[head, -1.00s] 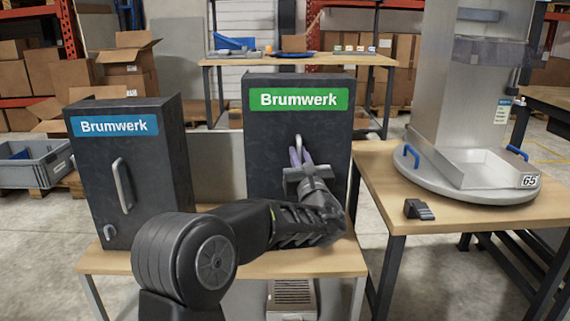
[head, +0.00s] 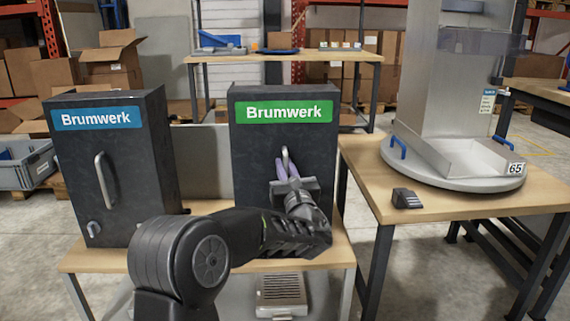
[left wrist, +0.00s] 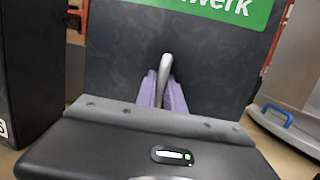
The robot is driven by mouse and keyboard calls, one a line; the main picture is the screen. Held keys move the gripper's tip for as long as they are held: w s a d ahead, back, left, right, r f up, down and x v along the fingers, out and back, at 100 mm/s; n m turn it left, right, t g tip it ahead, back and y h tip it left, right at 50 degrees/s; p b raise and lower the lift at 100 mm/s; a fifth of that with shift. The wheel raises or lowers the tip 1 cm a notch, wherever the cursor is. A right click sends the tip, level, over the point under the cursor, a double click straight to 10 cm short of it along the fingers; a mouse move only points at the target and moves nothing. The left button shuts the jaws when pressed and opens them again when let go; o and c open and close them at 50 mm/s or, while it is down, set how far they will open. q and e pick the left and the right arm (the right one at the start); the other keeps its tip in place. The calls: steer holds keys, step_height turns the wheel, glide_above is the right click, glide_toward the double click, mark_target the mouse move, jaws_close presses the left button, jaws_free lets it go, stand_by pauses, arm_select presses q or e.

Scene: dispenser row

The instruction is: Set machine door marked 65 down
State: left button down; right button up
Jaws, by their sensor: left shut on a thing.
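A dark machine (head: 252,168) with a green Brumwerk label (head: 283,112) stands on a wooden table. My left gripper (head: 287,172) is shut on the upright metal handle of its front door. In the left wrist view the purple fingers lie on both sides of that handle (left wrist: 165,75). I cannot tell whether this door is fully closed, and I see no number on it. My right gripper is not in view.
A dark machine with a blue Brumwerk label (head: 97,118) stands to the left, its handle free. A small dark object (head: 405,198) lies on the right table (head: 460,208). A shelf table (head: 350,57) stands behind. A grey bin (head: 25,165) is at the far left.

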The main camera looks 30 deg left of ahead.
arm_select(q)
steer(key=shift+r, duration=0.2)
steer(key=c, duration=1.8)
jaws_free()
steer(key=shift+f, duration=0.25)
steer(key=shift+c, duration=0.2)
steer(key=o, duration=0.4)
steer(key=shift+d, duration=0.1)
steer(key=b+v, duration=0.2)
steer(key=v, duration=1)
steer(key=shift+r, duration=0.1)
